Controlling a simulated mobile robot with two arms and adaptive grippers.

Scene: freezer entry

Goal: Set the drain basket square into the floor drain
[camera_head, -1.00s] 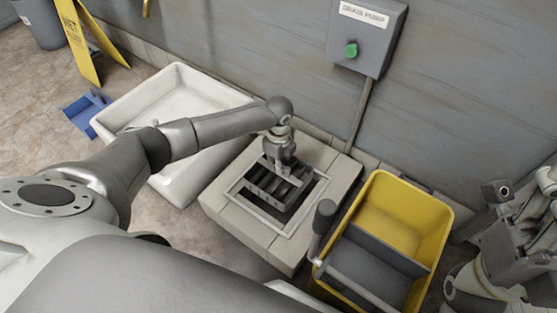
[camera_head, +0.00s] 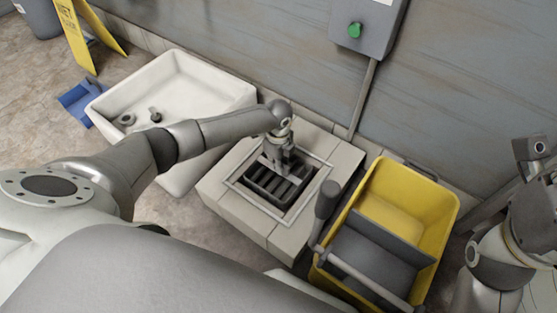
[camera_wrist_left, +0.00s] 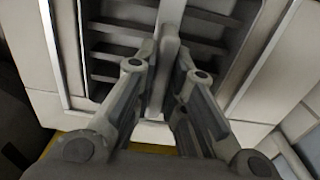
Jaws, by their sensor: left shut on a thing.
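The dark slatted drain basket (camera_head: 268,188) is down inside the opening of the floor drain (camera_head: 236,186), a pale raised block with a metal frame. Its sides look roughly parallel to the frame; whether it is fully seated I cannot tell. My left gripper (camera_head: 284,168) is above the basket, shut on its upright middle bar. In the left wrist view the fingers (camera_wrist_left: 165,85) close on that bar, with the basket's slats (camera_wrist_left: 115,48) on both sides. My right arm shows at the right edge, its gripper partly cut off and unclear.
A yellow bucket (camera_head: 437,222) with a grey wringer and upright handle (camera_head: 325,200) stands close right of the drain. A white basin (camera_head: 185,85) is on the left. A grey box with a green button (camera_head: 355,30) hangs on the wall. A blue dustpan (camera_head: 78,98) lies farther left.

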